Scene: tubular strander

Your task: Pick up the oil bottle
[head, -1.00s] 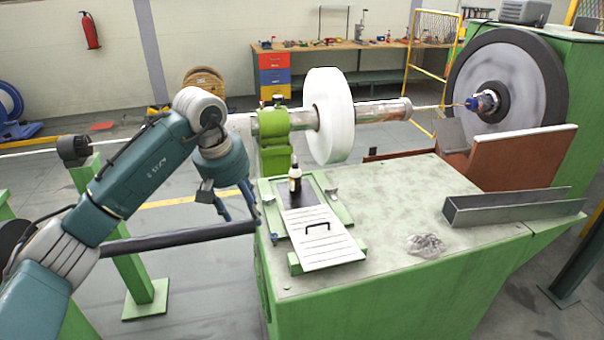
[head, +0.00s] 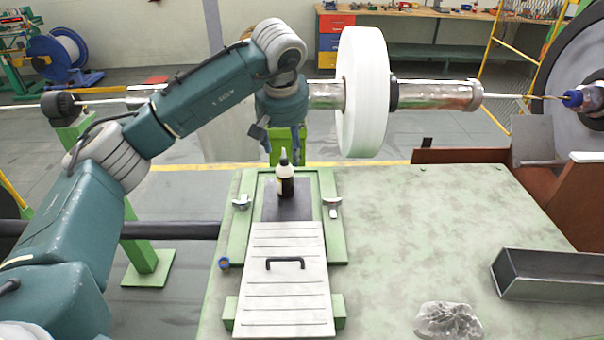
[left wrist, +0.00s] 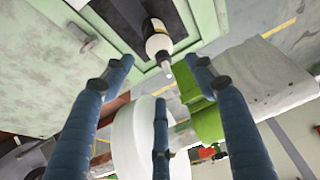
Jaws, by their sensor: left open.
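The oil bottle (head: 285,184) is small and dark with a pale label and a white nozzle top. It stands upright on a dark plate at the far end of the slatted white cover on the green bench. My left gripper (head: 280,143) is open, just above and behind the bottle in the head view, its fingers pointing down. In the left wrist view the bottle (left wrist: 158,43) shows beyond the spread fingers (left wrist: 160,78), its nozzle towards them, with nothing between the fingers. My right gripper is not in view.
The slatted cover (head: 285,300) has a black handle. A large white disc (head: 363,95) on a metal shaft stands just right of my left gripper. A grey metal channel (head: 550,275) and a clear plastic bag (head: 448,322) lie on the bench (head: 410,230), whose middle is clear.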

